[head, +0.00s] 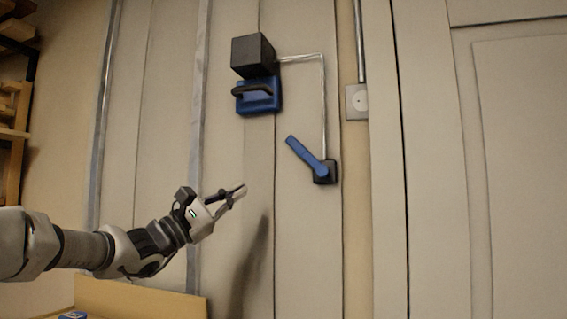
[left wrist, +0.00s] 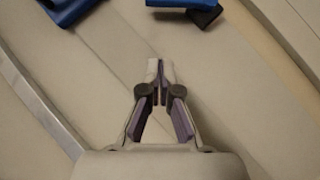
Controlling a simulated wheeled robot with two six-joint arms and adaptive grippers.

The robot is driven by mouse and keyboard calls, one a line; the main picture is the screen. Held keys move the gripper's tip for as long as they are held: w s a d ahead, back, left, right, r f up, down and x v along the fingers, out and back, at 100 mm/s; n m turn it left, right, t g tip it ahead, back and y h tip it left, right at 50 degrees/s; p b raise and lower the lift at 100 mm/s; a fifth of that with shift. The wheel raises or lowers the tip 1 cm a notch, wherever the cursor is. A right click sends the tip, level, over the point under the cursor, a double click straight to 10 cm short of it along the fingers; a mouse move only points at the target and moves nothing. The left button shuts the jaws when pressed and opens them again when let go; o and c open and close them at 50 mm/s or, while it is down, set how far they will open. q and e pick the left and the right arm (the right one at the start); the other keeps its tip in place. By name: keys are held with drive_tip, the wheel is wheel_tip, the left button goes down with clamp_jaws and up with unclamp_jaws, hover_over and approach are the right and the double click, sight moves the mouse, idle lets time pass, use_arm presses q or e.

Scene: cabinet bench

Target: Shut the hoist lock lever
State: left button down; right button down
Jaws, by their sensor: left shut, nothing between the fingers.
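The lock lever is a blue bar (head: 305,155) on a small black base (head: 324,173), fixed to the panelled wall. It slants from the base up to the left. In the left wrist view a blue bar (left wrist: 183,3) with a black piece (left wrist: 205,17) at the top edge looks like this lever, partly cut off. My left gripper (head: 241,190) is below and left of the lever, apart from it. Its fingers are shut and empty, as the left wrist view (left wrist: 161,75) also shows. My right gripper is out of view.
Above the lever, a blue unit (head: 260,104) with a dark handle sits under a black box (head: 253,56). A metal conduit (head: 324,105) runs from the box to the lever base. A wall socket (head: 356,101) is at the right. Wooden shelves (head: 14,110) stand far left.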

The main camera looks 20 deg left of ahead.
sight(306, 155)
use_arm(q)
drive_tip(key=shift+w, duration=0.1)
drive_tip(key=p+x, duration=0.6)
drive_tip(key=x, duration=0.4)
drive_tip(key=shift+d+r+p, duration=0.2)
drive_tip(key=shift+r+p, duration=0.05)
drive_tip(key=shift+p, duration=0.15)
drive_tip(key=shift+d+r+p, duration=0.9)
drive_tip(key=shift+d+r, duration=0.15)
drive_tip(key=shift+d, duration=0.15)
drive_tip(key=shift+s+d+r, duration=0.1)
drive_tip(key=shift+s, duration=0.15)
drive_tip(key=shift+w, duration=0.2)
